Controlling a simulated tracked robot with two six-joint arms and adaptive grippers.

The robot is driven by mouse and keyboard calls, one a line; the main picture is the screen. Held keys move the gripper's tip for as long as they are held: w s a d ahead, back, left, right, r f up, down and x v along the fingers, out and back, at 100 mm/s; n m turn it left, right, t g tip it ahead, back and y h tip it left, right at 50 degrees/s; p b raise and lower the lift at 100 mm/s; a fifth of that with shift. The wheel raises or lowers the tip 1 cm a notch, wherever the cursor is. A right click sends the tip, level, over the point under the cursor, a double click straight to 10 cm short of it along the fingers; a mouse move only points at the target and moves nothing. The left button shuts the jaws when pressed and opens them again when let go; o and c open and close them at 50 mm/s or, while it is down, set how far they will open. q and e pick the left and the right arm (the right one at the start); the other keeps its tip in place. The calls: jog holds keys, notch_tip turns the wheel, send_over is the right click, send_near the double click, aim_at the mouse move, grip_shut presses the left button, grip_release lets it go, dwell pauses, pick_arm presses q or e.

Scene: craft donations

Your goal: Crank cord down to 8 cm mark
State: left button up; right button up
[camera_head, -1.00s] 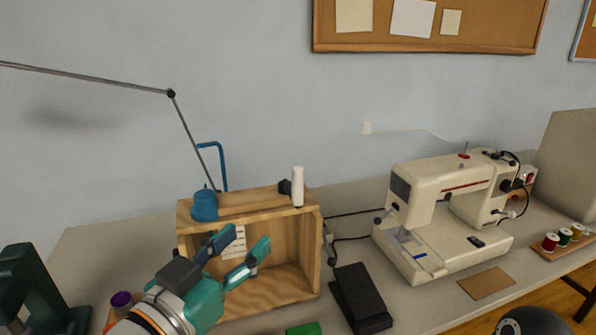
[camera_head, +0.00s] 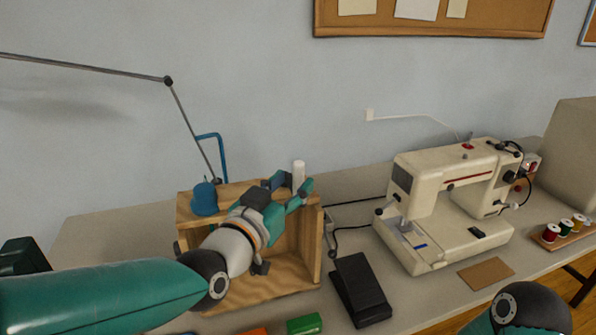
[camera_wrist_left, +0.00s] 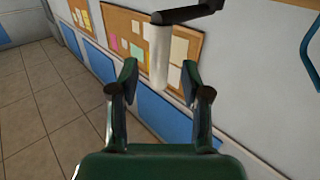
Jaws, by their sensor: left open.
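The open-fronted wooden box (camera_head: 313,250) stands on the table at the left. An upright white crank handle (camera_head: 299,172) shows at its top right. In the left wrist view the white handle (camera_wrist_left: 160,48) hangs from a black crank arm (camera_wrist_left: 187,14). My left gripper (camera_head: 291,186) is open at the box's top right, close to the handle. In the left wrist view its open fingertips (camera_wrist_left: 159,72) lie to either side of the handle's line; I cannot tell whether they touch it. The cord and mark strip are not visible; my arm covers much of the box front. My right gripper is out of view.
A black pedal (camera_head: 360,290) and a sewing machine (camera_head: 440,215) stand to the right. A green block (camera_head: 304,324) lies in front. Thread spools (camera_head: 565,228) stand far right.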

aim_at(296, 181)
pick_arm(q)
jog(key=shift+x, duration=1.6)
grip_shut()
